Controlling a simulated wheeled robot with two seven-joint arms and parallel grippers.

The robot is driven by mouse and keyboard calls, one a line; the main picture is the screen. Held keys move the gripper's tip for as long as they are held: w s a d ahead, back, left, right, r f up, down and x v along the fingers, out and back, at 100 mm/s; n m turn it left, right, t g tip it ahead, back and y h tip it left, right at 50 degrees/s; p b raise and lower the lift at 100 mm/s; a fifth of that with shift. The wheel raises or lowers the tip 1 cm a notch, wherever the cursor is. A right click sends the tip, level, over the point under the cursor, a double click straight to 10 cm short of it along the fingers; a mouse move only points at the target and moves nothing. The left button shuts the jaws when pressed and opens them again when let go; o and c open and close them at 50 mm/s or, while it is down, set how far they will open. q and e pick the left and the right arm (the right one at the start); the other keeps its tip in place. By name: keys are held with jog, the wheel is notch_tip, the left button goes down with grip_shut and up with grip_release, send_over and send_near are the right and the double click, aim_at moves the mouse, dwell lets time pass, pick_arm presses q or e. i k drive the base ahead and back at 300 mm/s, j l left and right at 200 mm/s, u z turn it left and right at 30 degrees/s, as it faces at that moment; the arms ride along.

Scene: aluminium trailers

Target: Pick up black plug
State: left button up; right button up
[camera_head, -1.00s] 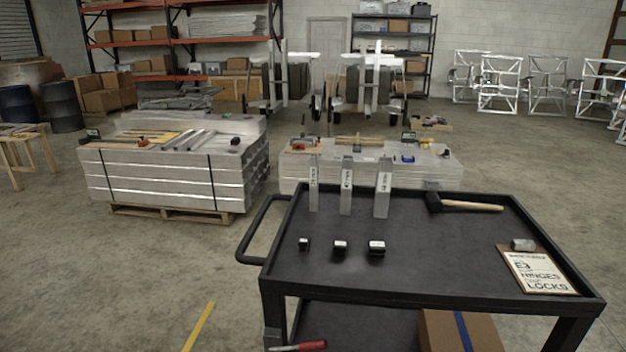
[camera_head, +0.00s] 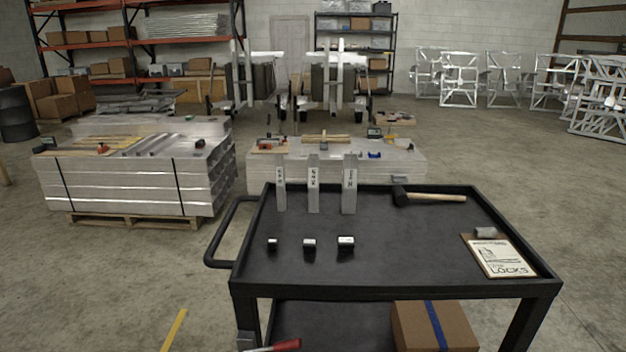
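Three small black plugs with pale tops sit in a row on the black cart top (camera_head: 400,260). The left plug (camera_head: 272,244) is the smallest, the middle plug (camera_head: 310,245) is a little larger, and the right plug (camera_head: 346,243) is the widest. Behind them stand three upright aluminium tubes with marked labels: left (camera_head: 281,190), middle (camera_head: 314,190) and right (camera_head: 349,190). Neither of my grippers shows in the head view.
A mallet (camera_head: 430,197) lies at the cart's back right, and a clipboard (camera_head: 497,257) lies at its right edge. A cardboard box (camera_head: 415,325) and a red-handled tool (camera_head: 285,345) are below. The cart's handle (camera_head: 222,235) juts out left. Pallet stacks stand behind.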

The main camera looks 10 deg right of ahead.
aim_at(273, 243)
jog(key=i+l, duration=0.1)
jog(key=i, duration=0.35)
jog(key=i+l+u, duration=0.1)
jog(key=i, duration=0.4)
jog(key=i+l, duration=0.1)
jog(key=i, duration=0.35)
